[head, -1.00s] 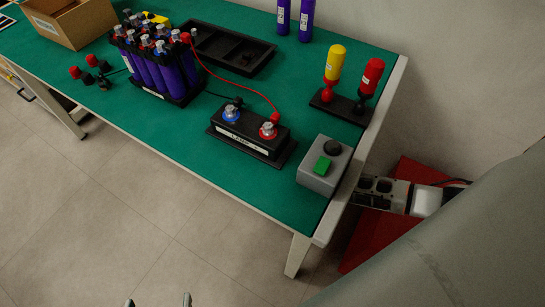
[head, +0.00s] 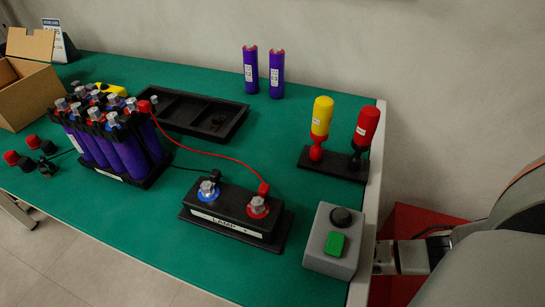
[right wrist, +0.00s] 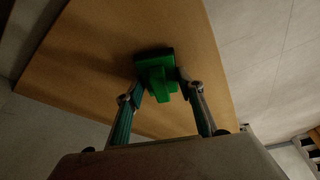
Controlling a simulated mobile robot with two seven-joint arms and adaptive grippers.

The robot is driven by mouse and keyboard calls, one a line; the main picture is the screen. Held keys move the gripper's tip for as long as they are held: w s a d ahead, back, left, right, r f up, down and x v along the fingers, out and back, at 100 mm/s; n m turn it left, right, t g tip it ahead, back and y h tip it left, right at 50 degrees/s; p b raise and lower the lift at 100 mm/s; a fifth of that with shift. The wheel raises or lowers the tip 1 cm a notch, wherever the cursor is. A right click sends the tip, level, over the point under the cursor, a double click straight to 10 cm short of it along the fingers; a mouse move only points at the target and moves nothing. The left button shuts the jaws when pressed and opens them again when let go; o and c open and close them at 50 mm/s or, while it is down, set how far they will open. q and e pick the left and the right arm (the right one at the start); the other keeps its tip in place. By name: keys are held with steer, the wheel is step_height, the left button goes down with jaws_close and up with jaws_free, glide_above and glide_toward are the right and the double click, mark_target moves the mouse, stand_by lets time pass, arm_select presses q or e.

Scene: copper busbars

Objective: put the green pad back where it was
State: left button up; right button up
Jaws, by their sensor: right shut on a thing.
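The green pad (right wrist: 155,68) shows in the right wrist view as a small green block with a narrower green part facing the camera. My right gripper (right wrist: 161,86) is shut on it, one finger on each side. Behind it is a flat brown surface (right wrist: 85,55); I cannot tell whether the pad touches it. In the head view part of my right arm is beyond the table's right end, and its fingers and the pad are hidden there. My left gripper is in neither current view.
A grey box (head: 318,249) with a green button and black knob stands at the table's right end. A red surface (head: 408,222) lies low beyond the table.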

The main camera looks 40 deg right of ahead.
steer(key=shift+f, duration=0.25)
steer(key=o, duration=1)
steer(key=shift+o, duration=0.4)
